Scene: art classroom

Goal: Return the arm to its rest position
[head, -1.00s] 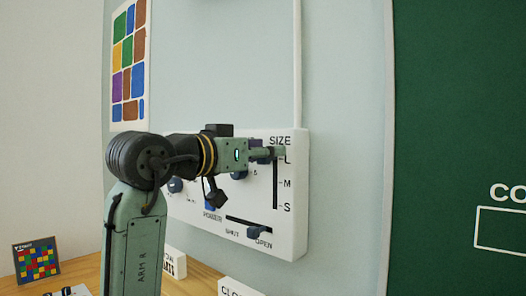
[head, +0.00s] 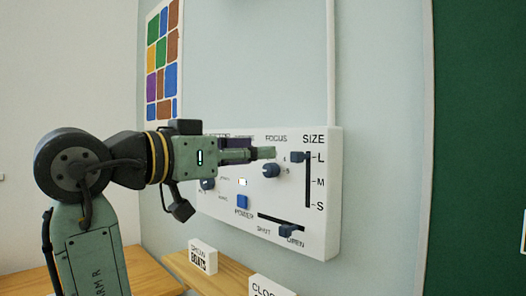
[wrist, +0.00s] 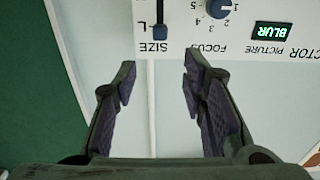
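My gripper (head: 268,153) is in front of the white wall control panel (head: 328,225), near its upper part in the head view. In the wrist view my gripper (wrist: 157,85) has its two dark fingers spread apart with nothing between them. The size slider knob (head: 298,157) is at L; the same knob shows in the wrist view (wrist: 159,31). The focus knob (head: 271,170) is beside the slider, left of it. The lower slider knob (head: 288,231) sits by the word OPEN. The blue power button (head: 242,201) is below a small lit indicator. A green display (wrist: 271,31) reads BLUR.
A wooden ledge (head: 225,272) below the panel bears white label blocks, one (head: 203,256) at its left. A colour chart (head: 163,65) hangs on the wall at upper left. A green chalkboard (head: 480,130) is at right.

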